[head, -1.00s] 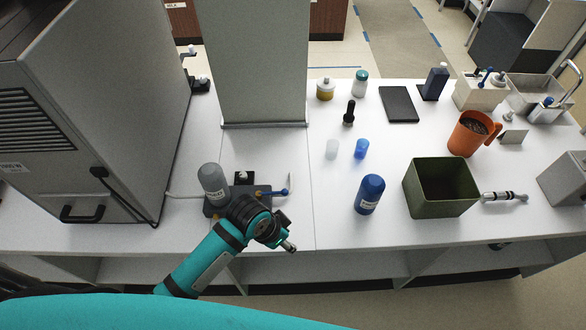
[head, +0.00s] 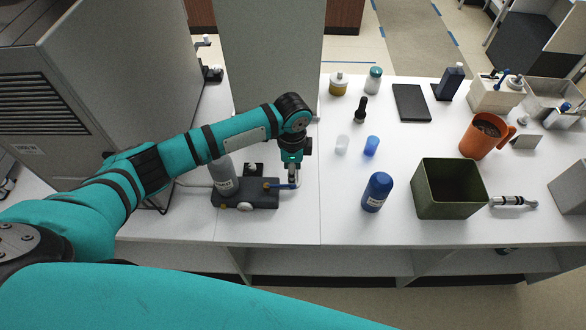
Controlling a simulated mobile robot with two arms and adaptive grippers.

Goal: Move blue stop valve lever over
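The blue stop valve lever (head: 279,186) sticks out to the right from a dark valve base (head: 229,200) on the white counter. A grey bottle (head: 223,183) stands on the left of this base. My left gripper (head: 292,179) points down at the lever's right end, by its tip. The fingers are small here and partly cover the lever's end, so I cannot tell whether they touch it or are closed. My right gripper is not in view.
A grey upright panel (head: 265,60) stands behind the valve, and a large grey machine (head: 100,110) is at left. A blue bottle (head: 376,193), a blue cup (head: 371,146) and a green bin (head: 421,200) are to the right. Counter just right of the lever is clear.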

